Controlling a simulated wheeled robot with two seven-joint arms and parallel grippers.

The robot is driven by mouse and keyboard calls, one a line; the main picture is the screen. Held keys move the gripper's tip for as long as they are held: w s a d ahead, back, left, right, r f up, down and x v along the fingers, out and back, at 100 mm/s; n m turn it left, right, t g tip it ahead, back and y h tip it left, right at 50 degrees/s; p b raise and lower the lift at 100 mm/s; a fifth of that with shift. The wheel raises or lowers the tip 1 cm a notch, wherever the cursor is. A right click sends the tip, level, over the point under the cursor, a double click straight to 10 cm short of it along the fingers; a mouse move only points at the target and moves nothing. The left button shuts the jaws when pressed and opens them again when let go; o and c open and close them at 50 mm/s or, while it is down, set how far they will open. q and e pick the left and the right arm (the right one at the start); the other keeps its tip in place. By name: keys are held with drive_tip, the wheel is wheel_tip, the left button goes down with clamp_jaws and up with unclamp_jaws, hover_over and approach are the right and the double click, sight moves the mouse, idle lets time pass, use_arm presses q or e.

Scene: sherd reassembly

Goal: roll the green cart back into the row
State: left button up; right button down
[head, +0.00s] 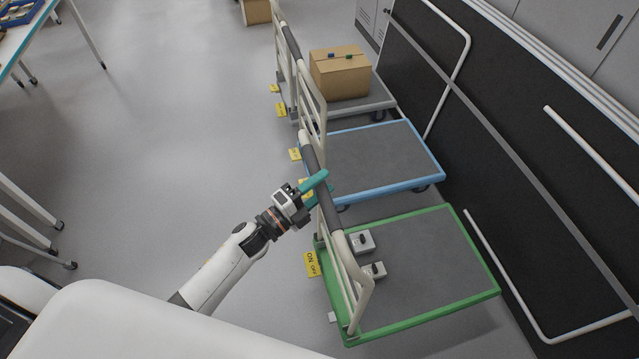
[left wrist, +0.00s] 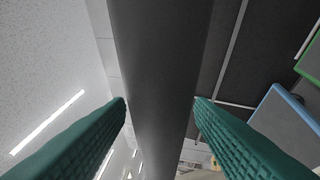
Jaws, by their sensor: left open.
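The green cart (head: 430,275) stands nearest, with a grey deck, green rim and a cream push handle with a dark grip (head: 325,205) on its left end. My left gripper (head: 322,184) is at this dark grip, its teal fingers open. In the left wrist view the grip (left wrist: 160,80) runs between the two fingers, one on each side; I cannot tell whether they touch it. The blue cart (head: 380,158) and a grey cart (head: 365,106) stand behind in a row. The green cart sits slightly right of their line. My right gripper is not in view.
Two small grey blocks (head: 361,241) sit by the green cart's handle end. A cardboard box (head: 340,74) rides on the grey cart. A black wall panel with white rails (head: 590,220) lines the right side. Open floor (head: 170,130) lies left; a table leg frame stands far left.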

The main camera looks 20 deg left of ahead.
use_arm(q)
drive_tip(key=shift+c, duration=0.4)
clamp_jaws()
drive_tip(key=w+d+b, duration=0.2)
drive_tip(key=w+d, duration=0.2)
drive_tip(key=d, duration=0.2)
drive_tip(key=shift+d, duration=0.2)
drive_tip(key=shift+c, duration=1.3)
unclamp_jaws()
drive_tip(key=shift+w+d, duration=0.1)
drive_tip(key=o, duration=0.3)
drive_tip(key=shift+w+d, duration=0.15)
drive_tip(key=shift+o, duration=0.2)
